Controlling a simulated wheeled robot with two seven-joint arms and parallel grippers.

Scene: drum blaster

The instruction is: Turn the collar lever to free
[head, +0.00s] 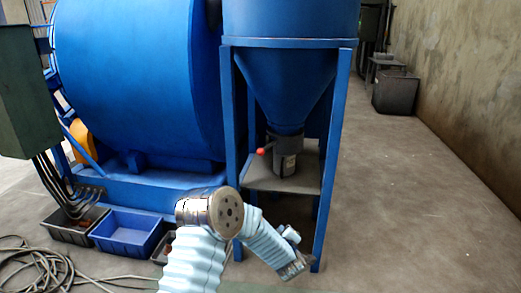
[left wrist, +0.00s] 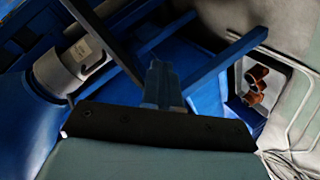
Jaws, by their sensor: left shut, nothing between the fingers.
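The grey collar (head: 286,160) sits at the bottom outlet of the blue hopper cone (head: 285,95). Its lever ends in a red-orange knob (head: 261,151), which sticks out to the left of the collar in the head view. The collar, with a pale label, also shows at upper left in the left wrist view (left wrist: 72,65); I cannot make out the knob there. My left gripper (head: 297,267) is low in front of the hopper stand, apart from the collar. Its fingers (left wrist: 160,68) are together and empty. My right gripper is out of view.
Blue stand legs (head: 333,165) flank the collar, with a flat plate (head: 285,180) below it. A blue bin (head: 127,232) and a dark bin (head: 75,225) stand left on the floor. Cables (head: 40,265) lie lower left. The floor at right (head: 420,210) is clear.

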